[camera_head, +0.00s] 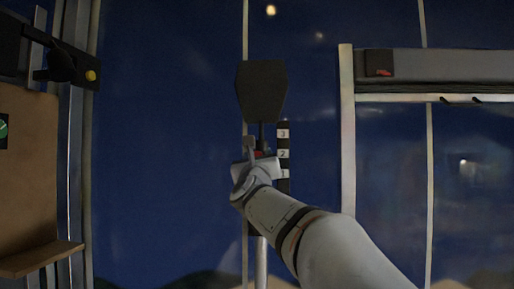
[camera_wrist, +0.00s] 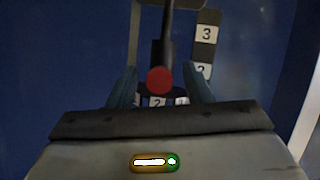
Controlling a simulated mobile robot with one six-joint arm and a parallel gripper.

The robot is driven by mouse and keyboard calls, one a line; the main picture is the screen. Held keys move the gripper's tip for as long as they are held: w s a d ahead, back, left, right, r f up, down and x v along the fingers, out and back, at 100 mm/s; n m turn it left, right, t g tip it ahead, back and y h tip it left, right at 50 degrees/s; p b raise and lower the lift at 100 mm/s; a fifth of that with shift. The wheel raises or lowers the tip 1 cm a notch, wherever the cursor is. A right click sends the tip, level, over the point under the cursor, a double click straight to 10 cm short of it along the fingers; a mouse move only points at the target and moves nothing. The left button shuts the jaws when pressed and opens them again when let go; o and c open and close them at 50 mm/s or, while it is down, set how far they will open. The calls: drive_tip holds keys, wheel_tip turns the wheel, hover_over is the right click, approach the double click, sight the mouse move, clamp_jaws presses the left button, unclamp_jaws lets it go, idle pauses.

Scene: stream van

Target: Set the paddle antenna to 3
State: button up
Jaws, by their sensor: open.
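The paddle antenna (camera_head: 262,90) is a black paddle on a thin stem, upright against the dark blue wall. A black scale strip (camera_head: 283,153) with white labels 3, 2 and 1 from top to bottom stands just right of the stem. A red knob (camera_wrist: 160,80) is on the stem's dark sleeve; in the head view a bit of red (camera_head: 259,154) shows level with label 2. My gripper (camera_wrist: 161,76) is open, with one finger on each side of the knob. Contact with the knob cannot be told. In the head view my gripper (camera_head: 257,160) hides the lower stem.
A white-framed panel (camera_head: 347,130) stands to the right, with a grey rail (camera_head: 440,66) across its top. At left are a brown board (camera_head: 30,180) and a shelf (camera_head: 40,258). The blue wall around the antenna is clear.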

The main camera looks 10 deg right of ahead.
drive_tip(key=shift+p+x, duration=0.35)
drive_tip(key=shift+x, duration=0.8)
drive_tip(key=shift+c, duration=0.2)
clamp_jaws()
